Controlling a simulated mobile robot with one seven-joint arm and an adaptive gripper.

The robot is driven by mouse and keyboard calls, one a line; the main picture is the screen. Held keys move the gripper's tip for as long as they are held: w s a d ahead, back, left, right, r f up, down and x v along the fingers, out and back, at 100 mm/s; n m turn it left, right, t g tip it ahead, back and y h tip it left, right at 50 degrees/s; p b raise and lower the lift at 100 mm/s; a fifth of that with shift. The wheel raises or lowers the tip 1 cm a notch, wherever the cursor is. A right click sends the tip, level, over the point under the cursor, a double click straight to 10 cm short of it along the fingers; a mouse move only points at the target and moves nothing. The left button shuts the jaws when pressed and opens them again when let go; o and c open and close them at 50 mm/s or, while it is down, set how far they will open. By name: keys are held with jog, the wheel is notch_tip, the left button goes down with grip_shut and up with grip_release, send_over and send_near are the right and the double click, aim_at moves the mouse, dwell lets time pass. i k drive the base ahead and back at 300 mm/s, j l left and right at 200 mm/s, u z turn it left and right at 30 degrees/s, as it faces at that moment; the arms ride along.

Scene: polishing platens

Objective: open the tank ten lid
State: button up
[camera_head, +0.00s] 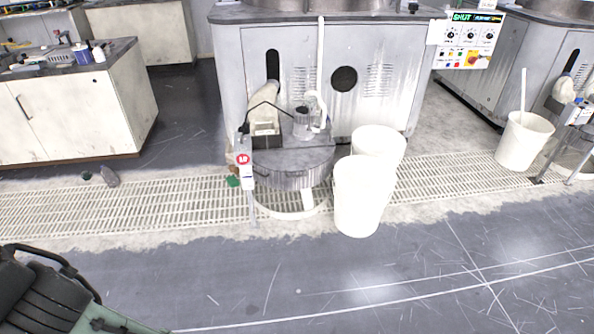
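A round grey tank (297,178) stands in front of the middle polishing machine. A red round mark (243,159), which looks like a number ten, is on a white post at its left side. The tank's flat grey lid (285,155) lies on top and looks shut. A small motor or pump (303,125) and a pale cloth-like thing (264,122) sit on or behind the top, hiding part of it. A thin dark curved bar, perhaps a handle, rises over the lid. My gripper is not in view.
Two white buckets (358,200) stand close to the tank's right side. Another white bucket (523,140) is farther right. A floor grating (130,205) runs beneath. The dark floor (300,270) in front is clear. A white cabinet (75,105) is at left.

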aim_at(286, 161)
jog(key=i+l+z, duration=0.1)
jog(key=i+l, duration=0.15)
jog(key=i, duration=0.25)
jog(key=i+l, duration=0.25)
jog(key=i, duration=0.3)
jog(key=i+j+z, duration=0.1)
jog(key=i, duration=0.45)
jog(key=i+j+z, duration=0.1)
jog(key=i, duration=0.5)
jog(key=j, duration=0.1)
